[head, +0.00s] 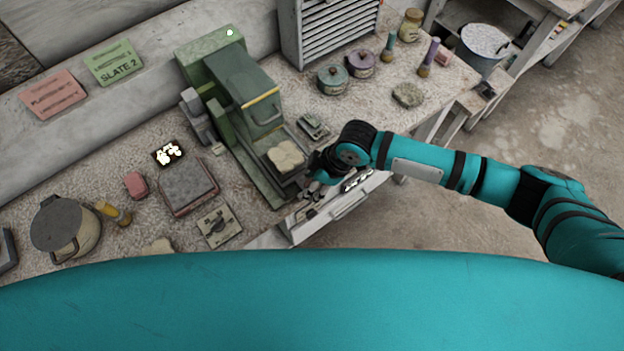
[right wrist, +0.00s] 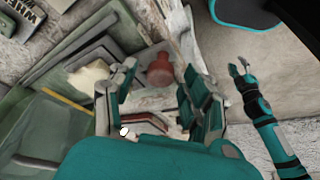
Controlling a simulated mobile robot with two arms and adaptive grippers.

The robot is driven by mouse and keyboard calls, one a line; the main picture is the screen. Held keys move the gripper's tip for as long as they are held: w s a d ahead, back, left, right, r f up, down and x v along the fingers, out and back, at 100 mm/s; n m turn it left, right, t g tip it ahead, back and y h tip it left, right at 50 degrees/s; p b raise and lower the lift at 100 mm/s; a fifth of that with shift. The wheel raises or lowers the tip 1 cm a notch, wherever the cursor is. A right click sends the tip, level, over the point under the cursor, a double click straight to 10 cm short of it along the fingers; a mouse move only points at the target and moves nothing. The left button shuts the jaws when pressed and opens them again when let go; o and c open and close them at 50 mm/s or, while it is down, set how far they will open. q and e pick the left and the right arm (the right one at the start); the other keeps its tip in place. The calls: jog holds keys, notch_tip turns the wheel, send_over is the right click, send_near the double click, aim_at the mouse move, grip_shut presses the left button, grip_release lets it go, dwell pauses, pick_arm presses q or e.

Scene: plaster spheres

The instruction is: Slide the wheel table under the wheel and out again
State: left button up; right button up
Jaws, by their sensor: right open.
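The green machine (head: 245,85) stands on the bench, with a yellow-edged hood. I cannot make out the wheel itself; the hood seems to hide it. The wheel table (head: 262,160) juts out in front of the hood, with a pale plaster piece (head: 286,156) on it. My right gripper (head: 318,180) is at the table's front end. In the right wrist view its open fingers (right wrist: 162,92) stand either side of a red knob (right wrist: 160,70), apparently without closing on it. My left gripper (right wrist: 241,67) hangs over the floor at right, small, apparently open and empty.
An open drawer (head: 345,205) with tools sticks out below my right gripper. A small grey block (head: 313,125) lies right of the machine, a switch plate (head: 218,225) left of it. Jars (head: 332,79) stand further right. The floor (head: 440,230) before the bench is clear.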

aim_at(280, 152)
grip_shut()
jog(key=w+a+b, duration=0.2)
jog(key=w, duration=0.1)
jog(key=w+a+b, duration=0.2)
jog(key=w+a, duration=0.1)
jog(key=w+a+b, duration=0.2)
jog(key=w, duration=0.2)
jog(key=shift+a+f, duration=0.1)
jog(key=shift+a, duration=0.05)
jog(key=shift+r, duration=0.2)
grip_release()
